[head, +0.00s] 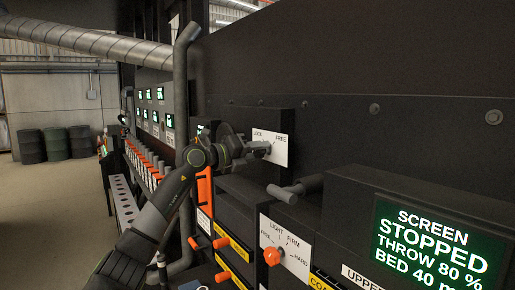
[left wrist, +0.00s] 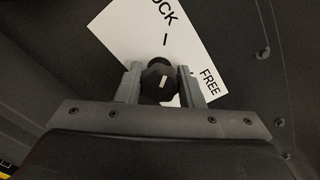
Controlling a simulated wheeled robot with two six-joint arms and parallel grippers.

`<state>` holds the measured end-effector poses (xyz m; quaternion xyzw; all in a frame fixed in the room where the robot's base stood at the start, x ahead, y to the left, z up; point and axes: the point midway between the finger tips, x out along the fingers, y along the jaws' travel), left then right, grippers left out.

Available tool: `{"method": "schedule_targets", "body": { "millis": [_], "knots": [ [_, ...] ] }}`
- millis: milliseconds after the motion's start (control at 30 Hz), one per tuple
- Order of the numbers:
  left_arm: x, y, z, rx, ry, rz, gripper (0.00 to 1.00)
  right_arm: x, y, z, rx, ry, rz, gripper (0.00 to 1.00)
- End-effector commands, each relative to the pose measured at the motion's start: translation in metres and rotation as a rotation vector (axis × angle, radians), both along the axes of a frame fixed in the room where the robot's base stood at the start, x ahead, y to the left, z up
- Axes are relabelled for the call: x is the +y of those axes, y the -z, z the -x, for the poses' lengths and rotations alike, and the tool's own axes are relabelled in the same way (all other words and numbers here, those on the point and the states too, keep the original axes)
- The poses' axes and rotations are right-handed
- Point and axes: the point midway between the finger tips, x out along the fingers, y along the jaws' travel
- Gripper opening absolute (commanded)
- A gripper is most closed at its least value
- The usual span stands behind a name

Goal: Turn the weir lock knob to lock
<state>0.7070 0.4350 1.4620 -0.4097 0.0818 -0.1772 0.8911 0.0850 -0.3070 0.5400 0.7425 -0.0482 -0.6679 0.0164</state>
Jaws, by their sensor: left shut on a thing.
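The weir lock knob (left wrist: 158,80) is a dark, lobed knob with a short white mark on its face. It sits in front of a white label plate (head: 280,148) printed LOCK and FREE, and the plate (left wrist: 134,27) looks tilted in the left wrist view. My left gripper (head: 262,149) reaches the plate from the left. In the left wrist view its two fingers (left wrist: 163,88) stand on either side of the knob, shut on it. The white mark points roughly along the picture's vertical there. In the head view the gripper mostly hides the knob. My right gripper is not in view.
Below are a grey handle (head: 296,188) sticking out and an orange selector knob (head: 272,256) on a LIGHT, FIRM, HARD plate. A green-lit screen (head: 430,245) reads STOPPED. A vertical grey pipe (head: 181,100) stands close to my left arm. Dark drums (head: 55,143) stand far left.

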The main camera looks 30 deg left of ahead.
Motion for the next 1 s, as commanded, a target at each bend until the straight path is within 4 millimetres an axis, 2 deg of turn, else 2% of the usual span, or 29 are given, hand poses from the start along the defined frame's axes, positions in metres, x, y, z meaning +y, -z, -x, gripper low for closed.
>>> {"method": "schedule_targets", "body": {
  "millis": [300,867,900,1000],
  "knots": [
    [0.0006,-0.0009,-0.0002,0.049,-0.002,0.122,0.11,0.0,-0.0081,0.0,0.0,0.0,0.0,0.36],
    [0.0006,-0.0003,-0.0002,0.061,-0.001,0.153,0.11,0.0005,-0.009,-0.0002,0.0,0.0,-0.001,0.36],
    [0.0006,-0.0003,-0.0002,0.061,-0.001,0.153,0.35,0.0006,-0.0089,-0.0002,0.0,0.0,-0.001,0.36],
    [0.0006,-0.0002,-0.0002,0.061,-0.001,0.152,0.48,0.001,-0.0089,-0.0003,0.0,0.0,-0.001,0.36]
  ]
}}
